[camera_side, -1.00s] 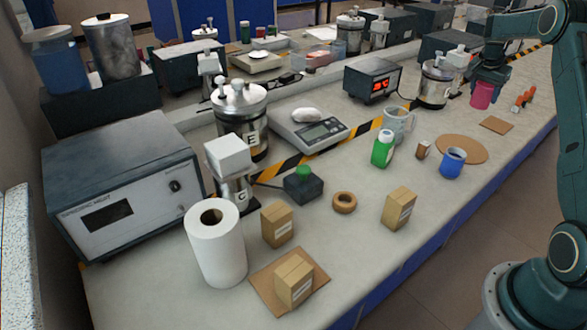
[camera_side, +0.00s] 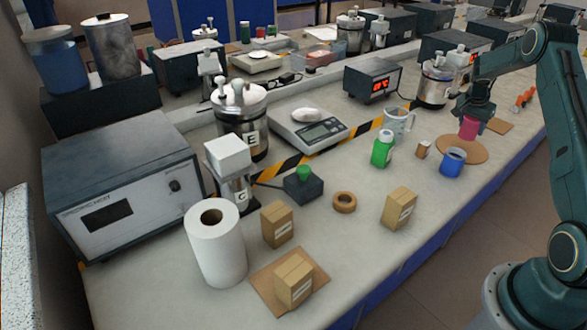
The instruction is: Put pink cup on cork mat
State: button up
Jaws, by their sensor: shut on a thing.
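The pink cup (camera_side: 469,128) is upright in my gripper (camera_side: 474,112), which is shut on it near its top. The round cork mat (camera_side: 447,142) lies on the bench at the right. The cup's lower end shows against the far part of this mat; I cannot tell whether it touches it or hangs just above. A blue cup (camera_side: 453,163) stands at the near edge of the mat and covers part of it.
A small brown square mat (camera_side: 498,126) lies bare to the right. A small brown block (camera_side: 423,150), a green bottle (camera_side: 383,149) and a clear jug (camera_side: 398,121) stand left of the round mat. Orange pieces (camera_side: 524,99) lie farther right.

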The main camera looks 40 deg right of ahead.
aim_at(468, 134)
jog(key=shift+f, duration=1.95)
jog(key=shift+f, duration=0.2)
jog(key=o, duration=1)
jog(key=shift+c, duration=0.2)
jog(key=shift+r, duration=0.15)
jog(key=v, duration=1.2)
jog(key=shift+r, duration=0.15)
